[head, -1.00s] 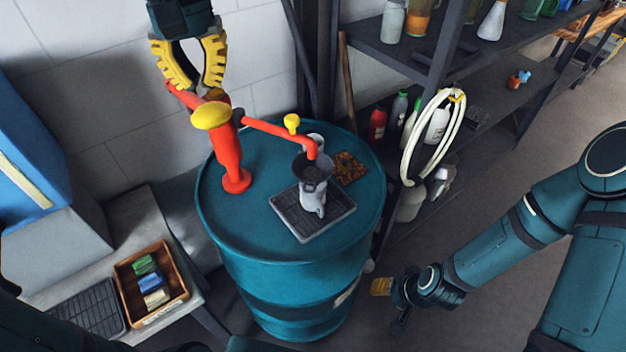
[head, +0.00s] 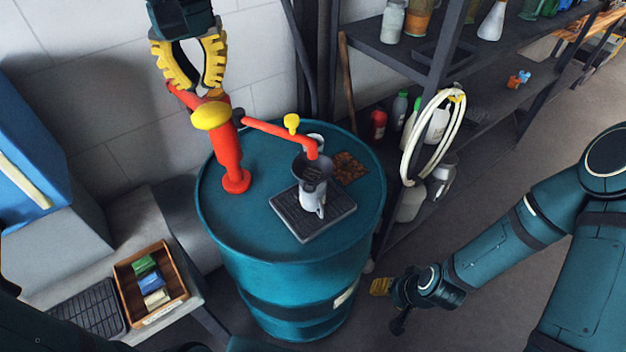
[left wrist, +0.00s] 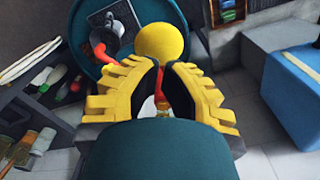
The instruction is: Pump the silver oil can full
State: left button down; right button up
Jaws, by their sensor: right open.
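The silver oil can (head: 311,196) stands upright on a dark grid tray (head: 335,218) on top of the teal drum (head: 265,240). A dark funnel (head: 308,170) sits in its top, under the spout end of the red pump (head: 229,160). In the left wrist view the can (left wrist: 111,19) shows near the top. The pump has a yellow knob (head: 211,116) and a red handle (head: 178,94). My right gripper (head: 386,292) is open and empty, low to the right of the drum.
Dark shelves (head: 400,50) with bottles and a hanging white hose (head: 408,150) stand right of the drum. A wooden box (head: 175,272) with coloured blocks lies on a bench at lower left. Brown rags or scraps (head: 349,167) lie on the drum. Floor is clear at right.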

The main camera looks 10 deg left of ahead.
aim_at(208, 106)
pick_arm(q)
jog(key=shift+f+b, duration=1.15)
jog(key=shift+f, duration=0.55)
jog(key=shift+f+b, duration=4.7)
jog(key=shift+f, duration=2.4)
pick_arm(e)
jog(key=shift+s+f, duration=0.85)
jog(key=shift+f, duration=5.2)
pick_arm(q)
notch_tip(208, 106, up, 9)
jog(key=p, duration=0.8)
jog(key=shift+r+p, duration=0.15)
jog(key=shift+p, duration=0.15)
notch_tip(208, 106, up, 3)
jog(key=shift+f+p, duration=0.15)
jog(key=shift+p, duration=1.1)
notch_tip(208, 106, up, 6)
jog(key=p, duration=0.5)
jog(key=shift+f, duration=0.2)
pick_arm(e)
notch_tip(208, 106, up, 17)
jog(key=w, duration=0.1)
jog(key=shift+w, duration=0.3)
jog(key=shift+d, duration=0.1)
